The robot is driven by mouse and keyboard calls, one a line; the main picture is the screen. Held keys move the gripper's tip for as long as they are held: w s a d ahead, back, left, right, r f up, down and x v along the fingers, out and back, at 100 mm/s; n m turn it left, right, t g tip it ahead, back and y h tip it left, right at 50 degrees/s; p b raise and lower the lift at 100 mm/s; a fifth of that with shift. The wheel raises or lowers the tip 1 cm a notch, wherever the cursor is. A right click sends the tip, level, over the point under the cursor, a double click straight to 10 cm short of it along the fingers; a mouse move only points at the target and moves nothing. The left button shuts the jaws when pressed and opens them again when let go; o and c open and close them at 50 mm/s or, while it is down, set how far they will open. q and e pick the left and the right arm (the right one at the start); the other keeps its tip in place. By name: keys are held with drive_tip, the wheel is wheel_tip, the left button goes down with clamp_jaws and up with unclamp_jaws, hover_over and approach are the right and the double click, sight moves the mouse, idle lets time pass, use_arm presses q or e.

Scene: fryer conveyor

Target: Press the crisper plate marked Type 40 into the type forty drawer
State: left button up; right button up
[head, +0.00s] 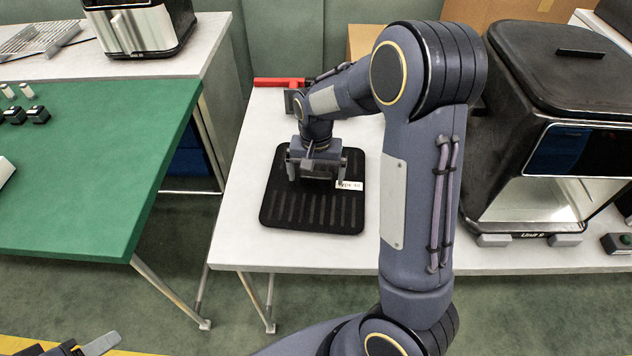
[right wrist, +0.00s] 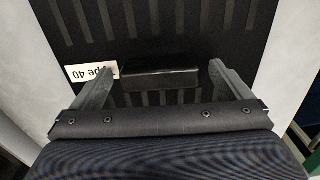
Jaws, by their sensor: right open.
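The black crisper plate (head: 312,212) lies flat on the white table, with slots along it and a white label (head: 350,185) reading Type 40. In the right wrist view the plate (right wrist: 190,25) fills the middle, and its label (right wrist: 92,73) is partly cut by a finger. My right gripper (head: 315,178) is over the plate, pointing down. In the right wrist view its open fingers (right wrist: 160,85) stand either side of a raised black handle (right wrist: 160,79). Part of my left gripper (head: 88,347) shows at the bottom left, away from the plate. No drawer marked type forty is identifiable.
A black fryer unit (head: 560,80) with an open front stands right of my right arm on the white table (head: 240,225). A red-handled object (head: 280,82) lies behind the plate. A green table (head: 90,180) stands left, across a gap. Another fryer (head: 140,28) stands at the back left.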

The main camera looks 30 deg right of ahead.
drive_tip(key=c, duration=1.1)
drive_tip(key=shift+c, duration=0.5)
drive_tip(key=shift+r, duration=0.15)
